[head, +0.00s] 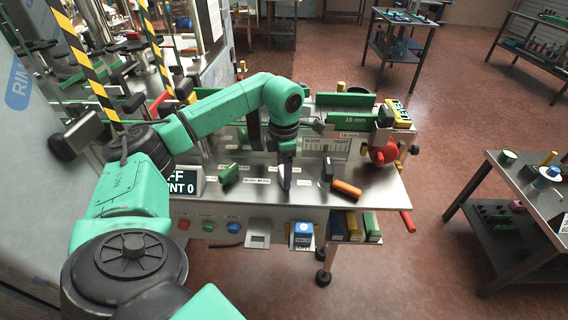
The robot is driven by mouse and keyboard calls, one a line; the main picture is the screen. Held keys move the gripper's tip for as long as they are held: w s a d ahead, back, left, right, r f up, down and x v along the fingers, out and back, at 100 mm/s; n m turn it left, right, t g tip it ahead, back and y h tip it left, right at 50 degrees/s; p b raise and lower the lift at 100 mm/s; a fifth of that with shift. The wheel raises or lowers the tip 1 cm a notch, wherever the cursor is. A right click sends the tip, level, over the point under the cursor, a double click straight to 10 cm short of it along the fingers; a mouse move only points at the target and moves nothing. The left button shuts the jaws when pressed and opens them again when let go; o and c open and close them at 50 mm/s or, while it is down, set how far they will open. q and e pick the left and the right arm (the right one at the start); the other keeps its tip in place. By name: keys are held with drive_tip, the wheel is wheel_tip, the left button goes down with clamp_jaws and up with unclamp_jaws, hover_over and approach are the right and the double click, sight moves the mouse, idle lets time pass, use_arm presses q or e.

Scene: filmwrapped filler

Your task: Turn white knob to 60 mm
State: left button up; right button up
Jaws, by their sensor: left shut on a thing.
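My left gripper (286,184) points straight down at the middle of the steel bench panel (265,197). Its dark fingers are shut at panel height, among several small white labels (257,180) whose print is too small to read surely. The white knob does not show clearly; the fingers cover the spot between these labels, where they are closed on it. Which label it points to cannot be told. My right gripper is not in view.
A counter display (183,183) stands at left.

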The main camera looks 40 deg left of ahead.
use_arm(q)
drive_tip(key=m, duration=0.4)
drive_tip(key=shift+w+r+m, duration=0.1)
drive_tip(key=shift+r+m, duration=0.05)
drive_tip(key=shift+m, duration=0.15)
drive_tip(key=m, duration=0.4)
drive_tip(key=shift+m, duration=0.4)
drive_tip(key=o, duration=1.2)
drive_tip(key=shift+o, duration=0.2)
wheel_tip(320, 180, up, 9)
drive_tip(key=shift+f+b, duration=0.1)
drive_tip(key=shift+b, duration=0.2)
wheel_tip(320, 180, up, 6)
drive_tip(key=p, duration=0.3)
drive_tip(key=shift+f, duration=0.1)
